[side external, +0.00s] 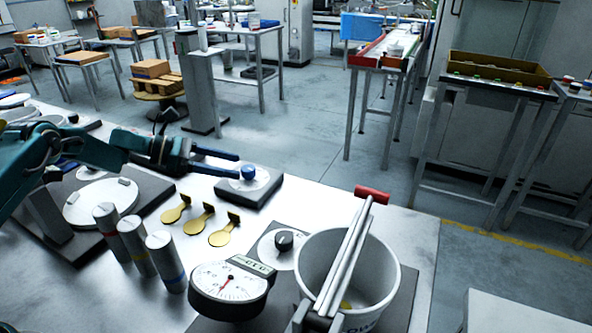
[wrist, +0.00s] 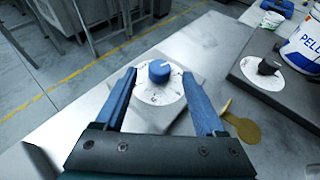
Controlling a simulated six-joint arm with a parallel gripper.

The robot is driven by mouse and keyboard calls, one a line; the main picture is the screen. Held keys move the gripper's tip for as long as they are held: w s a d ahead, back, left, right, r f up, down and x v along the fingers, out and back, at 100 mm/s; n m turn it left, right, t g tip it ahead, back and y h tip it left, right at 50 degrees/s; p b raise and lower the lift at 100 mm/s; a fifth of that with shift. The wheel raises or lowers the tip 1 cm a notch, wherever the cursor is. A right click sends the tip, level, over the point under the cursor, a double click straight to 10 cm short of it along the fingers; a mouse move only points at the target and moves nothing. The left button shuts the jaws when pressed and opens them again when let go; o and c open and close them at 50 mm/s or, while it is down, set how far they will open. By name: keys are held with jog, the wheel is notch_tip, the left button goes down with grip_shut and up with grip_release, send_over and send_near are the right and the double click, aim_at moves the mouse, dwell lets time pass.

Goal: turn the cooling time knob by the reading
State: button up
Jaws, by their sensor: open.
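A blue knob (side external: 248,172) stands on a white round dial on a grey block near the far table edge. In the wrist view the blue knob (wrist: 159,71) shows a pale pointer mark toward the upper right. My gripper (side external: 238,165) is open and empty, its blue fingers aimed at this knob, which appears just beyond and between the fingertips. A black knob (side external: 284,240) sits on another white dial beside the bucket. A round gauge (side external: 228,284) with a red needle and a small counter stands in front; its figures are too small to read. I cannot tell which knob is labelled cooling time.
A white bucket (side external: 384,270) with rods across its rim stands at the right. Several brass tags (side external: 222,238) lie flat left of the black knob. Grey cylinders (side external: 165,262) stand upright nearer my arm.

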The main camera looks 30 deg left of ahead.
aim_at(246, 169)
dwell(0.3)
jog(key=shift+w+d+r+n+t, duration=0.35)
jog(key=shift+d+r+n+t, duration=0.15)
jog(key=shift+d+r+t, duration=0.15)
jog(key=shift+w+d+r+n+t+y, duration=0.1)
jog(key=shift+d+n+t+y, duration=0.05)
jog(key=shift+n+t+y, duration=0.2)
jog(key=shift+d+n+t+y, duration=0.15)
jog(key=shift+n+t+y, duration=0.15)
jog(key=shift+n+y, duration=0.05)
jog(key=shift+s+n+t+y, duration=0.3)
jog(key=shift+n+y, duration=0.1)
jog(key=shift+n, duration=0.1)
jog(key=shift+s+a+f+n+y, duration=0.2)
jog(key=shift+s+f+n+y, duration=0.45)
jog(key=shift+y, duration=0.25)
jog(key=shift+w+d+f, duration=0.1)
jog(key=shift+w+f, duration=0.15)
jog(key=shift+x, duration=2.15)
